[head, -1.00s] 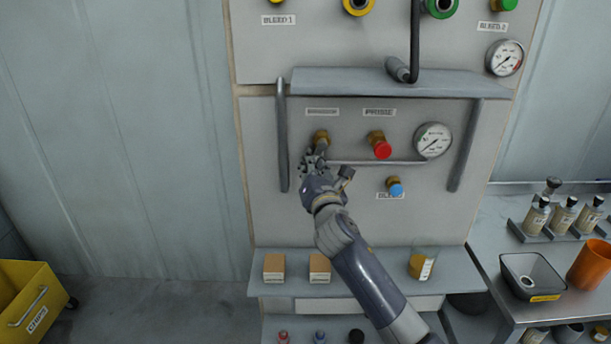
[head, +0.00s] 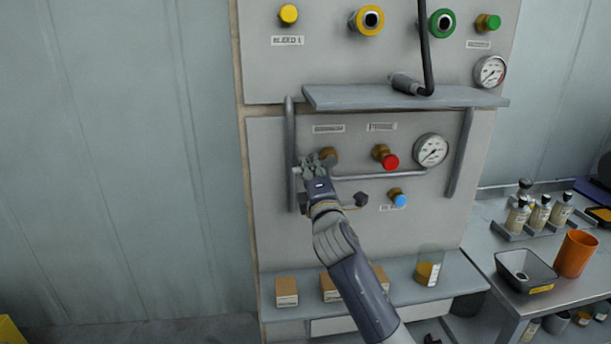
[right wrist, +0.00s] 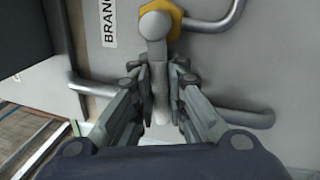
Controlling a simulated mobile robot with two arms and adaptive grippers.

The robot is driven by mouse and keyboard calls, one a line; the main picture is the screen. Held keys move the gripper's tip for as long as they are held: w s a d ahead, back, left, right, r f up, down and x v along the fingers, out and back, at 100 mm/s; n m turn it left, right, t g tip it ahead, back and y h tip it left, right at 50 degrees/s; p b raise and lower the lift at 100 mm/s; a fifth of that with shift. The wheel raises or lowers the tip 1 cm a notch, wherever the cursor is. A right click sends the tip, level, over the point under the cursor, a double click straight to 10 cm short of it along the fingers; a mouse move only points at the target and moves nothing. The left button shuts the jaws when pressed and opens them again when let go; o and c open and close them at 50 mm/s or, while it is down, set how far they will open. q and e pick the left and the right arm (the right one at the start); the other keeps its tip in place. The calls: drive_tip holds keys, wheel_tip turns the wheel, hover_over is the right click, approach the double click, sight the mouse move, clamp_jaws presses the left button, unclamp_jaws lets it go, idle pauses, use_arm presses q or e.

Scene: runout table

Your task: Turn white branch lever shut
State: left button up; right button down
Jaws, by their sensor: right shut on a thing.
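The white branch lever (right wrist: 155,27) shows in the right wrist view as a pale handle with a round hub in front of a brass hex fitting (right wrist: 176,20). It runs down the picture between the fingers of my right gripper (right wrist: 158,88), which is shut on it. In the head view my right gripper (head: 317,166) is at the left of the brass valve (head: 329,154) under the left label, and hides most of the lever. The label beside the hub, partly cut off, reads "BRANC" (right wrist: 109,22). My left gripper is not in view.
A red-capped valve (head: 389,161), a blue-capped valve (head: 399,200) and a gauge (head: 431,150) are to the right. A vertical grey rail (head: 290,135) stands close left of my gripper. A ledge (head: 400,97) juts out above; a shelf with boxes (head: 287,290) is below.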

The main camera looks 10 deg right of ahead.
drive_tip(key=shift+r+m+h+b, duration=0.3)
drive_tip(key=shift+r+m+h, duration=0.1)
drive_tip(key=shift+m, duration=0.8)
drive_tip(key=c, duration=1.6)
unclamp_jaws()
drive_tip(key=shift+r, duration=0.1)
drive_tip(key=shift+s, duration=0.1)
drive_tip(key=s, duration=0.4)
drive_tip(key=s+f, duration=0.1)
drive_tip(key=s, duration=0.2)
drive_tip(key=s+f, duration=0.1)
drive_tip(key=s, duration=0.3)
drive_tip(key=shift+s+f, duration=0.2)
drive_tip(key=shift+s, duration=0.15)
